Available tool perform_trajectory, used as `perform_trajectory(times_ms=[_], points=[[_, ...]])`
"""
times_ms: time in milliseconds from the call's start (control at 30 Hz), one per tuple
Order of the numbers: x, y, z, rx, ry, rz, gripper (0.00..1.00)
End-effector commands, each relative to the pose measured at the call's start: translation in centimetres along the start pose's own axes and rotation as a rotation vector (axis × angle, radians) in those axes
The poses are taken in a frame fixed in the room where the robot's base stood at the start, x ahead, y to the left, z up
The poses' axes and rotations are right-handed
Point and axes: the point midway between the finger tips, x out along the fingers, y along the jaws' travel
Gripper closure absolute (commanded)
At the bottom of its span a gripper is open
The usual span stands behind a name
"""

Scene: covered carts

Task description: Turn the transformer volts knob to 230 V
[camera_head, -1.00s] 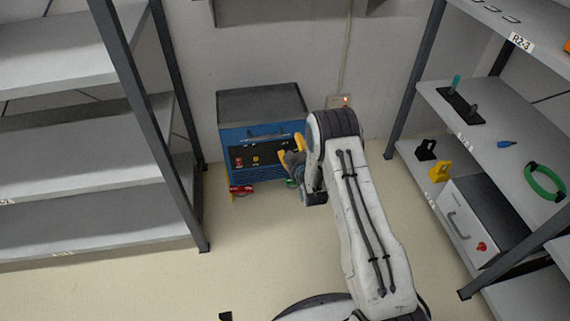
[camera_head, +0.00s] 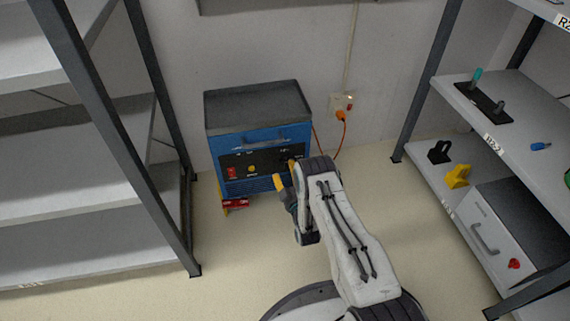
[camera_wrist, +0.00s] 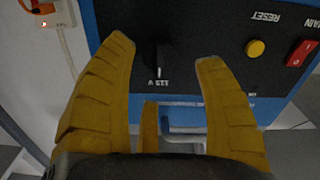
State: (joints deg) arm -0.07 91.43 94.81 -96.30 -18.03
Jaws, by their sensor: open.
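The transformer (camera_head: 265,145) is a blue box with a dark top and a black front panel, standing on the floor against the wall. In the wrist view, upside down, the dark volts knob (camera_wrist: 160,57) shows on the black panel (camera_wrist: 200,25). An upside-down "115 V" label (camera_wrist: 158,84) is beside the knob. The knob's exact pointing is hard to tell. My gripper (camera_wrist: 164,50) is open, its yellow fingers on either side of the knob with gaps. In the head view my gripper (camera_head: 285,174) is in front of the panel's right part, which my arm partly hides.
A yellow reset button (camera_wrist: 255,48) and red main switch (camera_wrist: 302,53) are on the panel. An orange cable runs to a wall socket (camera_head: 342,101). Shelves stand left (camera_head: 90,140) and right (camera_head: 495,140). A red object (camera_head: 235,204) lies below the transformer.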

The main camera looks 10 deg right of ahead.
Motion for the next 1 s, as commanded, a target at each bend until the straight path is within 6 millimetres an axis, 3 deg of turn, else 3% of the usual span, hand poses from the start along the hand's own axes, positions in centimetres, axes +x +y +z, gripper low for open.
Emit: perform_trajectory(times_ms=[200, 400, 833, 1000], points=[[2.7, -0.1, 0.2, 0.0, 0.002, 0.001, 0.36], [4.2, 0.0, 0.1, 0.0, 0.0, 0.0, 0.36], [4.7, 0.0, 0.0, 0.0, -0.001, 0.0, 0.35], [4.7, 0.0, 0.0, 0.0, -0.001, 0.0, 0.5]])
